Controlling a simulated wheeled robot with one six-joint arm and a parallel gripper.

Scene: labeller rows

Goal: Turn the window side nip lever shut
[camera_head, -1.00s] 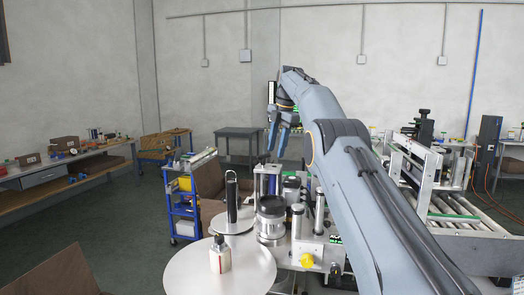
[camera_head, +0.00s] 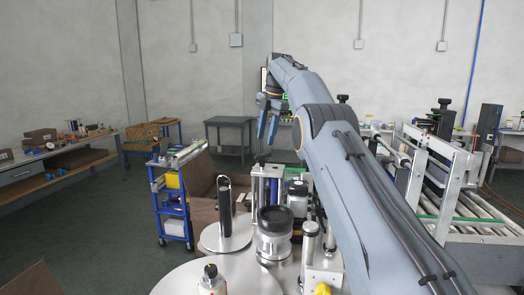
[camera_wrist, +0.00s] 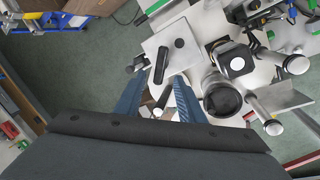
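My gripper (camera_head: 268,138) hangs with its blue fingers down, above and behind the labeller (camera_head: 240,268) in the head view. In the wrist view its fingers (camera_wrist: 156,90) are spread, with nothing held between them. Just beyond the fingertips, a black lever-like handle (camera_wrist: 161,65) lies on a pale square plate (camera_wrist: 150,43), with a round black knob (camera_wrist: 180,43) beside it. I cannot tell for certain that this handle is the window side nip lever. The gripper appears apart from it.
A dark upright cylinder (camera_head: 225,207) stands on a disc, beside a black-topped metal roller (camera_head: 274,222). A blue cart (camera_head: 172,205) and cardboard box (camera_head: 203,185) stand left. A conveyor (camera_head: 470,225) is right. Open floor lies left.

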